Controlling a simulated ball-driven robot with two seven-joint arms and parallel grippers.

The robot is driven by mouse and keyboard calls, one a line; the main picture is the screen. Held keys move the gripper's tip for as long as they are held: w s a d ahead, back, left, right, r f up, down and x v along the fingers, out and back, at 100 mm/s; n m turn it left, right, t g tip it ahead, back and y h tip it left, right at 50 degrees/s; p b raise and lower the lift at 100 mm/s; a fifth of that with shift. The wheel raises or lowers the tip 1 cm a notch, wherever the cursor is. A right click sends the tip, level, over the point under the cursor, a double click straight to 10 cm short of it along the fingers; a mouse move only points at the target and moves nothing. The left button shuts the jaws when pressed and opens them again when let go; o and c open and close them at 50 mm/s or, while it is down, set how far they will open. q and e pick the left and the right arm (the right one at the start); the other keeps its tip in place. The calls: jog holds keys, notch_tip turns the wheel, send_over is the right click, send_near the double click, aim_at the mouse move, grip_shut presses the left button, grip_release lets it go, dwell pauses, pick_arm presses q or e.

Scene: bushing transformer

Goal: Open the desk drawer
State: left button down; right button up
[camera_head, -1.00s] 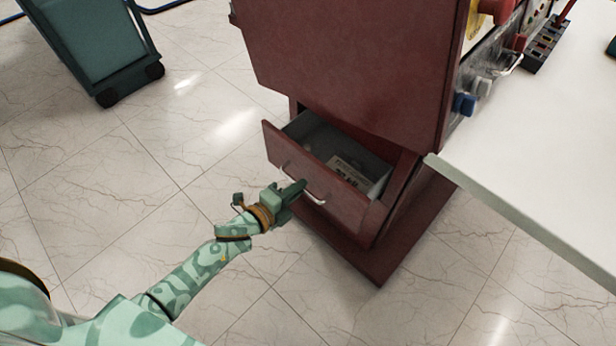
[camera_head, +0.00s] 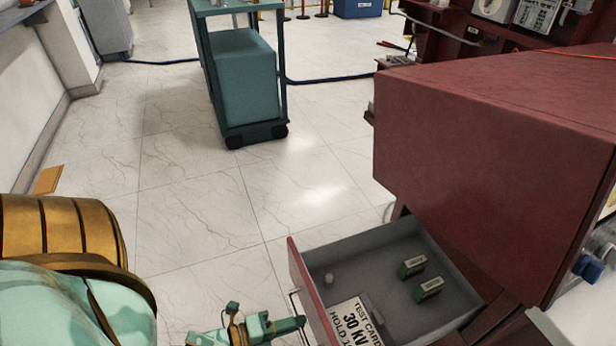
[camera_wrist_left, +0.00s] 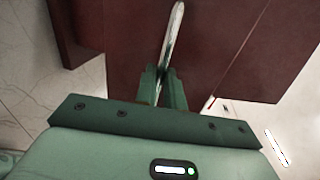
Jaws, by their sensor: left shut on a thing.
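The red desk drawer (camera_head: 311,292) is pulled out of the cabinet, with its grey inside showing in the head view. In it lie two small green-and-white boxes (camera_head: 412,266), a small light round thing (camera_head: 329,279) and a white card reading "TEST CARD 30 KV" (camera_head: 353,322). My left gripper (camera_head: 300,322) is at the drawer's front, at the metal handle (camera_head: 293,301). In the left wrist view its fingers (camera_wrist_left: 163,88) are shut on the bright handle bar (camera_wrist_left: 173,40). The drawer's lower part is cut off by the frame edge. My right gripper is not in view.
The red cabinet body (camera_head: 480,150) overhangs the drawer's back at the right. A green wheeled cart (camera_head: 245,80) stands on the tiled floor at the back. Open floor (camera_head: 200,220) lies left of the drawer. A dark cable (camera_head: 330,79) runs across the floor behind.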

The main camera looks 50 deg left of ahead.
pick_arm(q)
jog(key=shift+s+a, duration=0.1)
jog(key=shift+s, duration=0.25)
jog(key=c, duration=1.5)
grip_release()
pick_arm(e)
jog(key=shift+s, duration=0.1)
